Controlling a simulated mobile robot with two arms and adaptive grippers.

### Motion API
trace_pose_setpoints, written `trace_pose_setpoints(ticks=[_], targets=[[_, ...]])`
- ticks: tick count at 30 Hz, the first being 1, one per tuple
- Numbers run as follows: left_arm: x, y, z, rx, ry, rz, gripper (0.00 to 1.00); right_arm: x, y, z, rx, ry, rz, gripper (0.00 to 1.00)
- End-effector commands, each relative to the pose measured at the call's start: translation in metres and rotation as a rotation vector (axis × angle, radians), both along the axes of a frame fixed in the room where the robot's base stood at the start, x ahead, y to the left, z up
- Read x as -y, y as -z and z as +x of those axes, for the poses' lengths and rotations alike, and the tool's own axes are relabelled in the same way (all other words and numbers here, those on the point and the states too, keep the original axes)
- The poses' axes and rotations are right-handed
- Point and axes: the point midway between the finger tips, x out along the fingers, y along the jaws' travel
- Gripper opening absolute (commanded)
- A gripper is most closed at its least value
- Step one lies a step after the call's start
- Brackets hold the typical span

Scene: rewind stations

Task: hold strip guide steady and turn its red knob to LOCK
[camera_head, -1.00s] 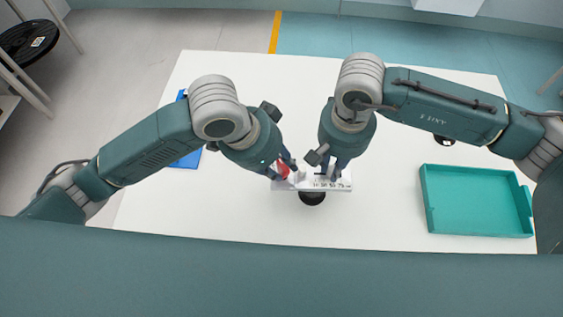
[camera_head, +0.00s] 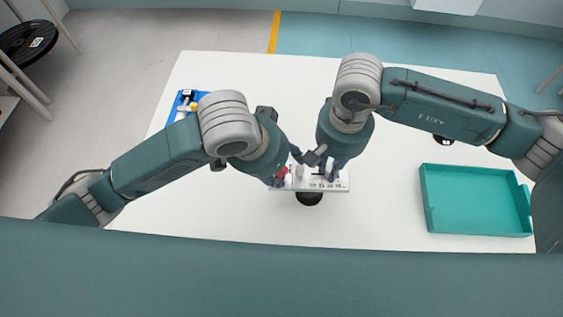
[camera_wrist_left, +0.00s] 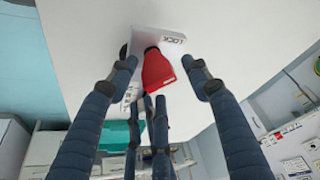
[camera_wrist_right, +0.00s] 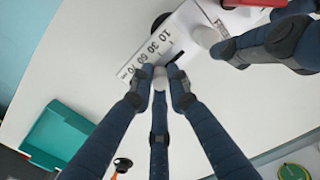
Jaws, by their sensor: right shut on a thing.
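The strip guide (camera_head: 340,186) is a white plate with a printed number scale, above a dark round base (camera_head: 310,199). Its red knob (camera_head: 282,173) is at the left end. In the left wrist view the red knob (camera_wrist_left: 157,70) lies between a LOCK label (camera_wrist_left: 175,38) and a second label partly hidden by a finger. My left gripper (camera_head: 288,168) is open, its fingers spread around the knob with gaps. My right gripper (camera_head: 327,170) is shut on a pale post (camera_wrist_right: 160,78) of the strip guide, beside the scale (camera_wrist_right: 150,50).
A teal tray (camera_head: 430,210) is at the right of the white table (camera_head: 230,215). The table front is clear.

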Motion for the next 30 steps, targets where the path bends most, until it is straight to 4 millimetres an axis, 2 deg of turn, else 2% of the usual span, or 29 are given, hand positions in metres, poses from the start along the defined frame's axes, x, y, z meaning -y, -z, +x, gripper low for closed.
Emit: trace_pose_setpoints(ticks=[5,8,18,21,30], targets=[[-0.002,-0.003,-0.001,-0.001,-0.001,0.003,0.48,0.001,-0.001,0.001,0.003,0.003,-0.002,0.0],[-0.005,-0.015,-0.004,0.001,0.001,0.003,0.48,0.002,-0.001,0.002,0.003,0.003,-0.003,0.0],[-0.023,-0.082,-0.023,0.005,0.002,0.0,0.48,0.002,-0.001,0.002,0.004,0.004,-0.004,0.0],[-0.028,-0.096,-0.027,0.006,0.001,0.002,0.48,0.002,-0.001,0.002,0.004,0.004,-0.004,0.0],[-0.032,-0.11,-0.033,0.0,0.001,0.002,0.48,0.002,-0.001,0.002,0.004,0.005,-0.005,0.0]])
